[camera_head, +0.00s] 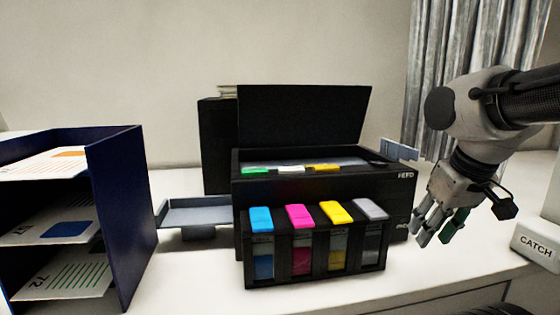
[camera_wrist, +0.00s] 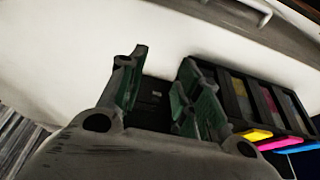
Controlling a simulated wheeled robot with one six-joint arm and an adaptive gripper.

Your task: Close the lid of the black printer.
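The black printer (camera_head: 320,192) stands on the white table in the head view. Its black lid (camera_head: 303,116) is raised, leaning slightly back, and the top of the body is open. Green, white and yellow pieces lie along the front edge of the opening. My gripper (camera_head: 434,238) is to the right of the printer, pointing down, apart from the lid. In the wrist view my gripper (camera_wrist: 158,92) has its fingers spread with nothing between them. Part of the printer's dark body (camera_wrist: 155,108) shows behind the fingers.
An ink tank unit (camera_head: 315,255) with coloured caps is at the printer's front. A grey tray (camera_head: 200,212) sticks out left. A blue shelf (camera_head: 118,215) with papers stands at left. A black box (camera_head: 215,145) is behind.

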